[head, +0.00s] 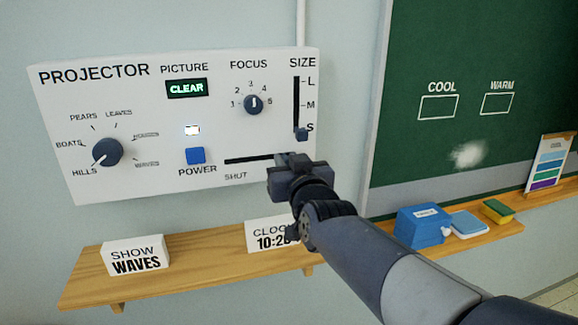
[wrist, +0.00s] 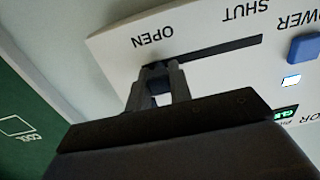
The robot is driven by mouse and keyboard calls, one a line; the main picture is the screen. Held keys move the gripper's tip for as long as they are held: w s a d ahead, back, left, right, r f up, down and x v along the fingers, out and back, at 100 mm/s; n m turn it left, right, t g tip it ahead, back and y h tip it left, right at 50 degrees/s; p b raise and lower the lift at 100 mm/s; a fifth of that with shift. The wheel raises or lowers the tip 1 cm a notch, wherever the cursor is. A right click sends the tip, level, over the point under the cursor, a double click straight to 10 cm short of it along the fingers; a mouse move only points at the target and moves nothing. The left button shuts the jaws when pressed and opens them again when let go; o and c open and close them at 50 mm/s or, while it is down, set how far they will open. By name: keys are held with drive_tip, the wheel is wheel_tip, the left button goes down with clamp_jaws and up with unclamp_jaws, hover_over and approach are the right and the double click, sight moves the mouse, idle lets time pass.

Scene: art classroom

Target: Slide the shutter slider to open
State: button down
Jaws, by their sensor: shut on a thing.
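The white projector panel (head: 130,185) is on the wall, with the dark shutter slot (head: 250,160) low on its right side. SHUT is printed below the slot's left part in the head view. In the wrist view the slot (wrist: 220,50) runs from near SHUT to near OPEN. My gripper (head: 291,160) is at the slot's right end and covers that end in the head view. In the wrist view my gripper (wrist: 158,72) is shut on the small shutter slider at the OPEN end. The fingers mostly hide the slider.
The blue POWER button (head: 195,155) and the size slider (head: 301,134) are near the slot. A wooden shelf (head: 200,267) below holds the WAVES card (head: 135,255) and the clock card (head: 266,235). The chalkboard (head: 470,60) is to the right.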

drive_tip(key=shift+d, duration=0.15)
drive_tip(key=c, duration=1.3)
unclamp_jaws()
drive_tip(key=shift+d, duration=0.1)
drive_tip(key=shift+v, duration=5.35)
drive_tip(key=shift+w, duration=0.1)
drive_tip(key=shift+x, duration=5.35)
